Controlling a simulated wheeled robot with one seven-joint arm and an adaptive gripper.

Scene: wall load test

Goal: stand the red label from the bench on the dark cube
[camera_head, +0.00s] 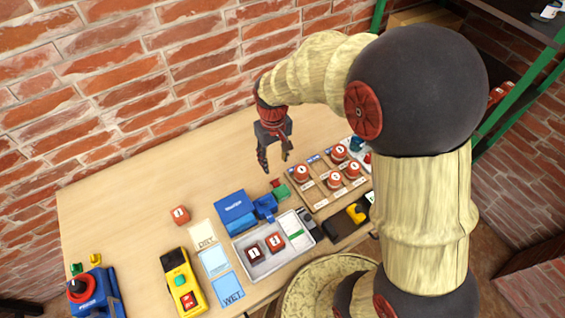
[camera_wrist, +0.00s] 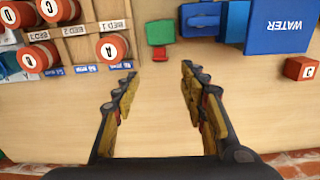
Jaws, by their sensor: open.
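A small red piece (camera_head: 275,183), which looks like the red label, lies on the bench beside a green block (camera_head: 283,191). In the wrist view the red piece (camera_wrist: 159,54) shows at the edge of the green block (camera_wrist: 160,30). A dark maroon cube (camera_head: 254,254) with a white mark sits in the pale tray (camera_head: 240,243). A brighter red cube (camera_head: 275,242) sits to its right in the same tray. My gripper (camera_head: 275,163) is open and empty above the bench, close to the red piece.
A rack (camera_head: 316,201) of round red-topped pieces stands to the right. A blue WATER box (camera_head: 236,208) and a blue holder (camera_head: 265,207) stand between gripper and tray. A lone red cube (camera_head: 180,214) is at left. The back of the bench is clear.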

